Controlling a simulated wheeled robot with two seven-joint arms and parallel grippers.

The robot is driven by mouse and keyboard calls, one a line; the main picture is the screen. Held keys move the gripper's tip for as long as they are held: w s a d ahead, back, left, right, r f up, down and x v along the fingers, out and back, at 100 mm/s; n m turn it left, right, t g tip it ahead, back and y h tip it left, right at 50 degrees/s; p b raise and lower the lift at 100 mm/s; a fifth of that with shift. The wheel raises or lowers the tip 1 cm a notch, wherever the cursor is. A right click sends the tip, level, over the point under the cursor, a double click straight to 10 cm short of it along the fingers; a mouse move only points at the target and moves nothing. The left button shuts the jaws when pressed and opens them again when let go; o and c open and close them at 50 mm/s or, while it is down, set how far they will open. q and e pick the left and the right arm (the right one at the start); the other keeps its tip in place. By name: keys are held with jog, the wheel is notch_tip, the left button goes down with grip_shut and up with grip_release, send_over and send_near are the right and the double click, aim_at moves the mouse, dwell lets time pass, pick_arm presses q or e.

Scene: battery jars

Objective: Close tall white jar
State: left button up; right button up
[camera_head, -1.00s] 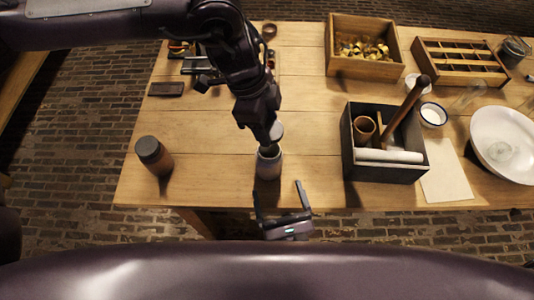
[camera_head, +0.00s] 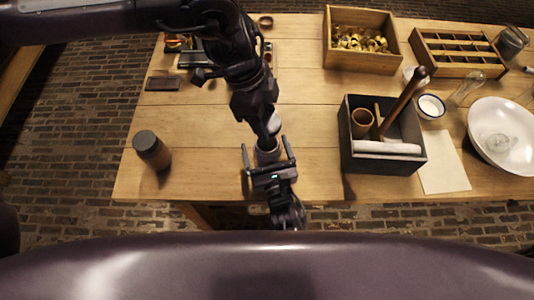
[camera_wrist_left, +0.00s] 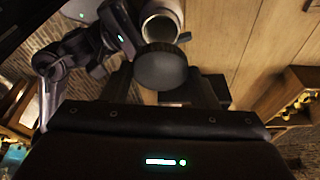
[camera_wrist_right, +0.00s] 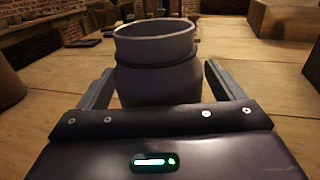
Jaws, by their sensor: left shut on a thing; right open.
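The tall white jar (camera_head: 268,157) stands open near the table's front edge, its mouth bare. It also shows in the right wrist view (camera_wrist_right: 156,75) and the left wrist view (camera_wrist_left: 163,24). My left gripper (camera_head: 271,118) is shut on a round lid (camera_head: 275,124), which looks dark in the left wrist view (camera_wrist_left: 160,68). The lid is above and slightly behind the jar, apart from it. My right gripper (camera_head: 267,147) is open, with one finger on each side of the jar. Whether its fingers touch the jar is unclear.
A brown jar with a dark lid (camera_head: 152,150) stands to the left. A black box (camera_head: 349,150) with a tube and rods is to the right. A wooden box of brass pieces (camera_head: 333,62) and a divided tray (camera_head: 437,68) are behind. Table between is clear.

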jog(key=shift+w, duration=0.25)
jog(key=shift+c, duration=0.3)
jog(key=c, duration=1.4)
pick_arm(q)
send_over(267, 153)
jog(key=w, duration=0.3)
jog(key=shift+a+f, duration=0.15)
jog(key=shift+f, duration=1.1)
jog(key=shift+a+f, duration=0.15)
jog(key=shift+f, duration=1.05)
jog(key=shift+f, duration=0.9)
jog(key=shift+f, duration=0.5)
